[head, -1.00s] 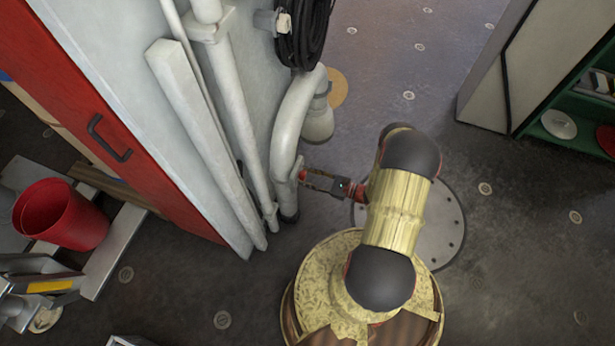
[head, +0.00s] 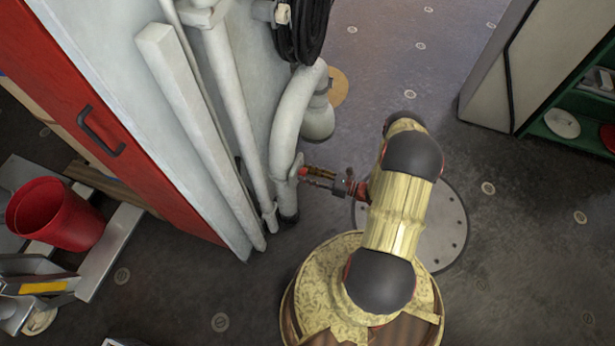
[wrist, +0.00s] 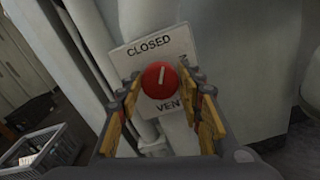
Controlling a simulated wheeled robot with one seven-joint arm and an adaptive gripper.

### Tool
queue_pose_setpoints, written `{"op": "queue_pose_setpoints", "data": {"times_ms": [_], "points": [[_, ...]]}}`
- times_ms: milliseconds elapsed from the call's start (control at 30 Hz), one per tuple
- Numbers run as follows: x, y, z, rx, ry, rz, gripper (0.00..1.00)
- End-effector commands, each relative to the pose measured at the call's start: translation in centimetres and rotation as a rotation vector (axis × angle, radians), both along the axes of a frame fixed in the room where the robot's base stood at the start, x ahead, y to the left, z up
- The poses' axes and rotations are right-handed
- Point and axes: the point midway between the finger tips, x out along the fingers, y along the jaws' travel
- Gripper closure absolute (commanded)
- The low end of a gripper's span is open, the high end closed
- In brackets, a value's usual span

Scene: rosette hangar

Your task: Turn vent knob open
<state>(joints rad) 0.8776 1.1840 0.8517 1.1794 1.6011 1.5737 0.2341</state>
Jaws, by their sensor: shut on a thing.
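The vent knob (wrist: 160,79) is a round red knob with a white pointer line, seen face-on in the wrist view. Its pointer stands near upright, tipped slightly right. Behind it is a tilted white plate (wrist: 150,50) reading "CLOSED" above and "VEN", partly hidden, below. My gripper (wrist: 161,92) has its yellow-padded fingers on either side of the knob and is shut on it. In the head view my gripper (head: 312,174) reaches left to the pale curved pipe (head: 284,140); the knob is small and hard to separate from the fingers there.
Pale vertical pipes (head: 235,110) and a red-edged panel (head: 115,130) stand left of my gripper. A black hose coil (head: 302,30) hangs above. A red bucket (head: 55,215) is far left. A grey crate (wrist: 45,150) shows low left in the wrist view.

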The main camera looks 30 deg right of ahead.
Motion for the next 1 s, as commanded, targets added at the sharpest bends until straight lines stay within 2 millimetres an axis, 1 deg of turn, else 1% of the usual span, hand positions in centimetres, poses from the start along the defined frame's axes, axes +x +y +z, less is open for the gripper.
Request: {"op": "queue_pose_setpoints", "data": {"times_ms": [33, 700, 1000], "points": [[0.01, -0.02, -0.26, 0.033, 0.027, -0.001, 0.89], [0.04, -0.09, -0.26, 0.532, 0.417, -0.001, 0.89], [0.07, -0.12, -0.25, 0.716, 0.561, -0.001, 0.89]]}}
